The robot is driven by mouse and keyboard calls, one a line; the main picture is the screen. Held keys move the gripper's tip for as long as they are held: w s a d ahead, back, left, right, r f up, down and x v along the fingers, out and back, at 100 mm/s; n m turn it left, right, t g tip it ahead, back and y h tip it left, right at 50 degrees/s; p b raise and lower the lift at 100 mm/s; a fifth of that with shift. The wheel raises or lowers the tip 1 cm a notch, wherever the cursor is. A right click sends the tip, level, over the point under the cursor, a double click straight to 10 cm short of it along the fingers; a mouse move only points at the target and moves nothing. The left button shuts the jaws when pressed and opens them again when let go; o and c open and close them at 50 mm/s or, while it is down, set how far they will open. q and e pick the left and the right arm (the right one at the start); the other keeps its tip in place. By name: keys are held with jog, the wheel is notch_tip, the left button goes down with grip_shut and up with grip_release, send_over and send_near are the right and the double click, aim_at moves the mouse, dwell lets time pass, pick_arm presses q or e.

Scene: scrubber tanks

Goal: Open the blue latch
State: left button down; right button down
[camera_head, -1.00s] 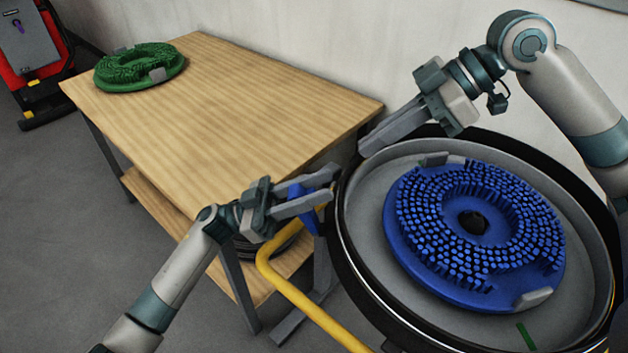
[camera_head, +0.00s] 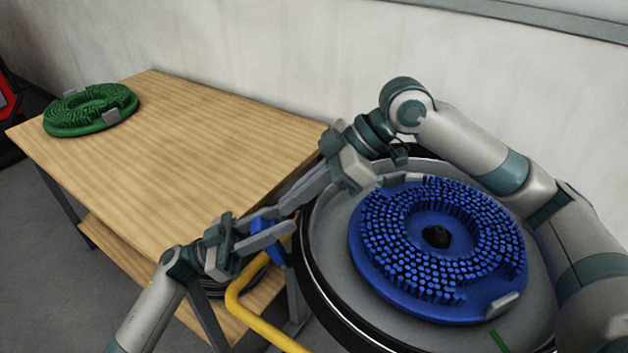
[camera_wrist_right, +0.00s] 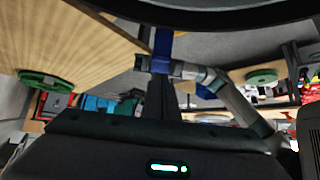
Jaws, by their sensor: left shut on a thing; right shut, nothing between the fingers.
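The blue latch (camera_head: 262,225) is at the left outer side of the round tank, near the yellow bar. My left gripper (camera_head: 284,228) is shut on it; its fingers partly cover the latch. In the right wrist view, the blue latch (camera_wrist_right: 162,44) shows as an upright blue piece beside my left gripper (camera_wrist_right: 150,64). My right gripper (camera_head: 283,207) is shut and empty, its fingers pointing left and down just above the left gripper's fingers. Whether the two grippers touch, I cannot tell.
The round tank (camera_head: 330,268) holds a blue brush disc (camera_head: 375,270). A wooden table (camera_head: 190,140) stands left of it, with a green brush disc (camera_head: 90,110) at its far corner and bare top between. A yellow bar (camera_head: 240,305) curves below the latch.

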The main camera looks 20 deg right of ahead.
aim_at(260, 225)
pick_arm(q)
jog(key=shift+r, duration=0.2)
pick_arm(e)
jog(key=shift+x, duration=2.45)
jog(key=shift+a, duration=0.1)
pick_arm(q)
jog(key=shift+s+d, duration=0.1)
jog(key=shift+s, duration=0.05)
pick_arm(e)
jog(key=shift+a+f, duration=0.3)
jog(key=shift+a, duration=0.35)
pick_arm(q)
jog(key=c, duration=1.3)
grip_release()
jog(key=shift+c, duration=0.2)
pick_arm(e)
jog(key=shift+w, duration=0.1)
pick_arm(q)
jog(key=shift+a+f, duration=0.15)
jog(key=shift+a, duration=0.05)
